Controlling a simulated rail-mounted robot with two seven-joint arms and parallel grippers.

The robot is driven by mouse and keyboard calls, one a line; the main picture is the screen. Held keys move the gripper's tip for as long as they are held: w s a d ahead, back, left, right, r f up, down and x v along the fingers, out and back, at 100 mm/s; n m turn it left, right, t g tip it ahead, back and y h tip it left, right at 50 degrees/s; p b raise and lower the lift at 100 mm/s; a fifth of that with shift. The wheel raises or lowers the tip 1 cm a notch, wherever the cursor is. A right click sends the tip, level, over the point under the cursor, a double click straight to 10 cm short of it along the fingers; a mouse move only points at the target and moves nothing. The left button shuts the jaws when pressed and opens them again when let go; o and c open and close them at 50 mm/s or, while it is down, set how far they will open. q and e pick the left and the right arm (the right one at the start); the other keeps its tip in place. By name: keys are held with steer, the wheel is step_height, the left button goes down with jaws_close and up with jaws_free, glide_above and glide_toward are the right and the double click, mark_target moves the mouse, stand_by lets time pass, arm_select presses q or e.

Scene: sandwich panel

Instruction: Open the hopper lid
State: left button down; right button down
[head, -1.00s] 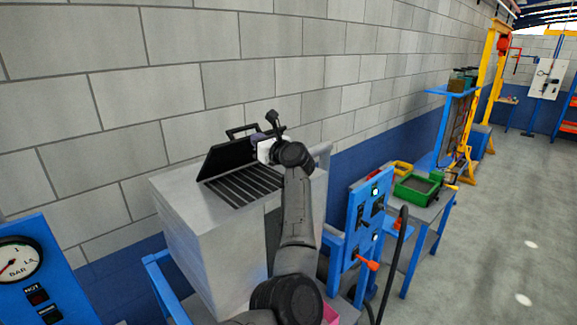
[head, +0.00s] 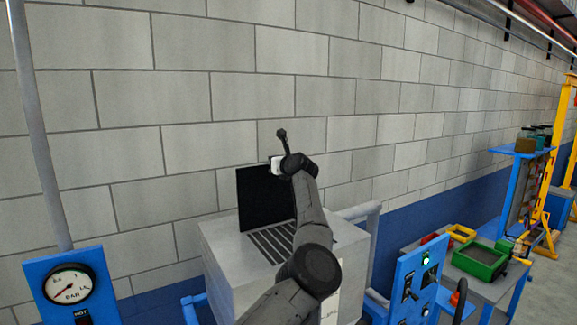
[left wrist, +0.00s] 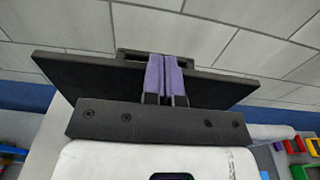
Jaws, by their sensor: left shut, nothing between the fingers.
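The black hopper lid (head: 262,200) stands raised, close to upright, at the back of the pale grey hopper (head: 222,262). Its dark barred grate (head: 268,244) is exposed, partly hidden by my arm. My left gripper (head: 277,164) is at the lid's upper right edge in the head view. In the left wrist view the lid (left wrist: 85,77) spans the picture, with its black handle (left wrist: 128,56) at the top edge. The purple fingers of my left gripper (left wrist: 165,76) are pressed together, empty, in front of the lid and handle. Whether they touch it is unclear. My right gripper is not in view.
A block wall (head: 130,150) stands close behind the hopper. A blue gauge panel (head: 72,287) is at the left. A blue switch panel (head: 412,282) and a table with a green tray (head: 480,262) are at the right.

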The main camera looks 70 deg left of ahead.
arm_select(q)
steer(key=shift+s+a, duration=0.15)
steer(key=shift+a, duration=0.45)
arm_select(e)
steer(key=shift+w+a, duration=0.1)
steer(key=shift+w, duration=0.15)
arm_select(q)
steer(key=w+d+r, duration=0.1)
steer(key=d+r, duration=0.5)
steer(key=r, duration=0.1)
steer(key=shift+w+d+r, duration=0.2)
steer(key=shift+w+r, duration=0.05)
steer(key=shift+r, duration=0.1)
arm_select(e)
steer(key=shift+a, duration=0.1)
